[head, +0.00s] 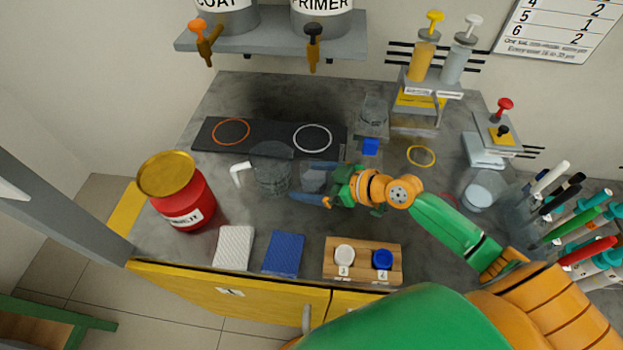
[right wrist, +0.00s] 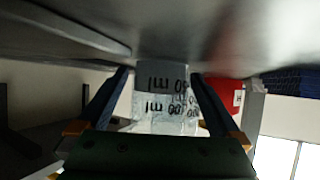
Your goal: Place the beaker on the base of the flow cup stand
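The beaker (head: 313,180) is a small clear vessel on the grey bench, between the blue fingers of my right gripper (head: 314,182). In the right wrist view the beaker (right wrist: 165,100) shows dark "ml" marks, upside down there. The fingers of the right gripper (right wrist: 160,76) stand either side of it, with narrow gaps showing, so the gripper looks open around it. I cannot tell for sure which thing is the flow cup stand; a clear upright piece (head: 373,112) at the back of the bench may be it. My left gripper is not in view.
Left of the beaker stand a grey translucent jar (head: 272,170) and a white bent piece (head: 240,173). A red drum (head: 183,200) is farther left. A blue cube (head: 370,146) and a yellow ring (head: 421,156) lie behind my right arm. A wooden block (head: 362,270) is in front.

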